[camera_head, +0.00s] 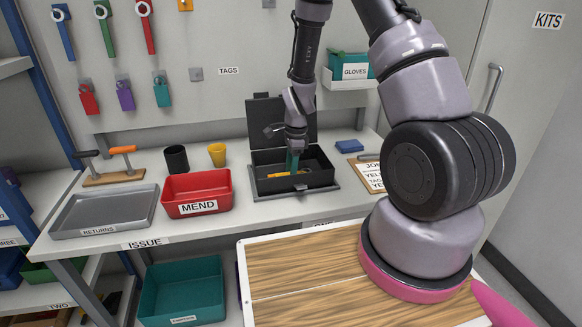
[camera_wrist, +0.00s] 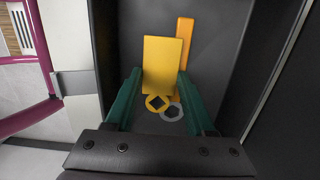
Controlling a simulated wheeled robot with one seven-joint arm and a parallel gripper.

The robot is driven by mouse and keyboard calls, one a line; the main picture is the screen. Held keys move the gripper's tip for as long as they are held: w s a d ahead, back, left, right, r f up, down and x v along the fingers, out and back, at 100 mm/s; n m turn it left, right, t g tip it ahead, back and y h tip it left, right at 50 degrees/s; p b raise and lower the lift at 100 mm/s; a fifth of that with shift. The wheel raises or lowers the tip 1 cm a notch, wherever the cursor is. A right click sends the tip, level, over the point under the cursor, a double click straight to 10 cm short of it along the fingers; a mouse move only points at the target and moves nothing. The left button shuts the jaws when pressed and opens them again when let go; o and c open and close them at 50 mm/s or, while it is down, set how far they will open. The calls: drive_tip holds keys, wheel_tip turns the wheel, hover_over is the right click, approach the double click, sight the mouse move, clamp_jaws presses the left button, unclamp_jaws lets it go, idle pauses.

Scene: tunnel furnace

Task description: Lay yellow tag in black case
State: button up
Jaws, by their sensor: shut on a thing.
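The yellow tag (camera_wrist: 163,58) shows in the wrist view as a flat yellow plate between the green fingers of my gripper (camera_wrist: 159,75), with a yellow ring and a grey ring at its near end. In the head view my gripper (camera_head: 292,161) points down inside the open black case (camera_head: 318,178), whose lid stands up at the back. The dark floor of the case (camera_wrist: 215,45) lies behind the tag. I cannot tell whether the tag touches the floor. In the head view the tag is mostly hidden by my gripper and the case wall.
An orange bar (camera_wrist: 184,42) lies in the case beside the tag. A red MEND bin (camera_head: 197,193) and a grey returns tray (camera_head: 104,212) stand left of the case. A black cup (camera_head: 176,159) and a yellow cup (camera_head: 217,155) stand behind the bin. A clipboard (camera_head: 368,174) lies right.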

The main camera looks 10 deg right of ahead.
drive_tip(key=shift+s+f, duration=0.2)
drive_tip(key=o, duration=1.2)
drive_tip(key=c, duration=0.4)
drive_tip(key=shift+o, duration=0.2)
